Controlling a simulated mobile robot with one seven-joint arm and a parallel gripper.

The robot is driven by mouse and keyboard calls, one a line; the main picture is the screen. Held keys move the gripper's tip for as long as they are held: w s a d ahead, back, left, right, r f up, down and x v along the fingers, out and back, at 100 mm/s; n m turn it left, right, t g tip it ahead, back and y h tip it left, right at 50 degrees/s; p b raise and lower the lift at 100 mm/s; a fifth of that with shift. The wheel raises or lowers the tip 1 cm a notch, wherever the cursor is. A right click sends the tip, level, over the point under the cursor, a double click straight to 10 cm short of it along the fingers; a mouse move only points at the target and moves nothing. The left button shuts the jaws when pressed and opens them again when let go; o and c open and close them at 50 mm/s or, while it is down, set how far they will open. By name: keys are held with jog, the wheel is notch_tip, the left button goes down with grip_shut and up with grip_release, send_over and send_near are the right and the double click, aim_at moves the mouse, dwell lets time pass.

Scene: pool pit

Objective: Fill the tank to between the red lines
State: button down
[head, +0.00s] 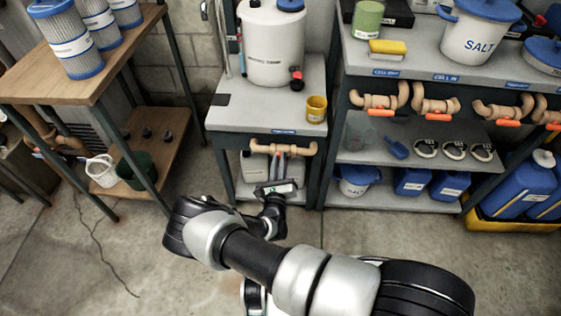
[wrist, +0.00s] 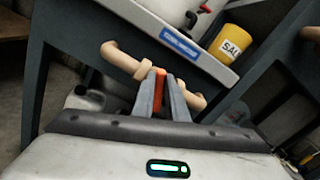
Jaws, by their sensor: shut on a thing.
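A white tank (head: 272,45) with a blue cap stands on the middle bench. A thin upright tube (head: 241,50) runs by its left side; red lines and a fluid level cannot be made out. A tan pipe (head: 300,150) with bends at its ends runs under the bench's front edge, also seen in the wrist view (wrist: 122,58). My gripper (head: 279,163) reaches up to this pipe from below. In the wrist view its fingers (wrist: 161,95) are shut on an orange valve handle (wrist: 159,88) at the middle of the pipe. The handle is hidden in the head view.
A yellow cup (head: 316,108) marked SALT stands on the bench's right side. Similar pipes with orange handles (head: 439,117) line the right bench. A wooden shelf (head: 75,75) with filter cartridges stands left. The concrete floor (head: 130,245) is clear between left shelf and my arm.

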jog(key=shift+f+n, duration=0.1)
jog(key=shift+n, duration=0.5)
jog(key=c, duration=1.8)
grip_release()
jog(key=shift+o, duration=0.2)
jog(key=shift+a, duration=0.1)
jog(key=s+p, duration=0.3)
jog(key=s, duration=1.4)
jog(key=shift+s+a, duration=0.15)
jog(key=shift+a, duration=0.1)
